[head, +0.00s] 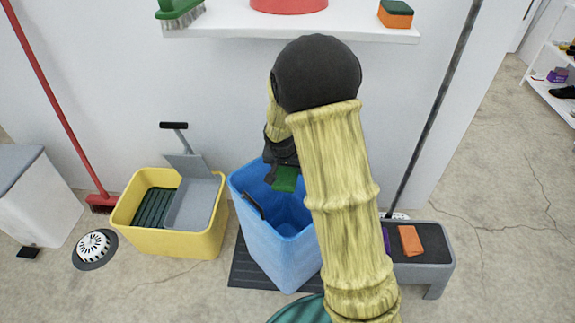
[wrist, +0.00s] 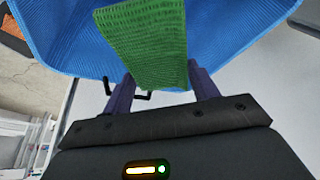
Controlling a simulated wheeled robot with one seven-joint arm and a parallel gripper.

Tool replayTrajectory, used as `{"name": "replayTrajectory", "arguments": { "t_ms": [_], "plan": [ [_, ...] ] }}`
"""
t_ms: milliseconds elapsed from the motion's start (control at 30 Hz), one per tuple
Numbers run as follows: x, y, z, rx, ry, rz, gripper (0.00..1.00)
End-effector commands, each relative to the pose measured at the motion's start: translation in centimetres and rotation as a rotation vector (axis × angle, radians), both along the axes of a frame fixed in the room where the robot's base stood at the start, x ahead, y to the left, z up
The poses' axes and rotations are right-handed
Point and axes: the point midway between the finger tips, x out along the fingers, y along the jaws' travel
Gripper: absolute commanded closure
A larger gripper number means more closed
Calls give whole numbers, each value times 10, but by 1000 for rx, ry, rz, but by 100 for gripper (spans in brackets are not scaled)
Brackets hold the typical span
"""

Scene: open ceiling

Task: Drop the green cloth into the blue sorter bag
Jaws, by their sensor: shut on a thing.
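The green cloth (head: 287,178) hangs from my gripper (head: 281,163), at the mouth of the blue sorter bag (head: 268,245) in the head view. The bag stands upright on the floor with its top open. My gripper is shut on the cloth. In the wrist view the green cloth (wrist: 148,45) spreads between the fingers, with the blue bag (wrist: 70,40) behind it. My yellow arm covers the bag's right side in the head view.
A grey stool (head: 425,272) with an orange cloth (head: 410,240) is at the right. A white shelf (head: 235,22) juts out above, behind my arm. A dark mat (head: 245,270) lies under the bag.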

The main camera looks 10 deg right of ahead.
Motion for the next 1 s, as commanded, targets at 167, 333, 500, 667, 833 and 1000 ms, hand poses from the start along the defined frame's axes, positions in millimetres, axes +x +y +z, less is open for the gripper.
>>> {"name": "replayTrajectory", "arguments": {
  "t_ms": [167, 333, 500, 667, 833, 1000],
  "plan": [
    [0, 0, -11, 0, 0, 1, 67],
    [0, 0, -11, 0, 0, 1, 67],
    [0, 0, -11, 0, 0, 0, 67],
    [0, 0, -11, 0, 0, 0, 16],
    [0, 0, -11, 0, 0, 0, 16],
    [-1, 1, -7, 1, 0, 0, 16]
  ]
}}
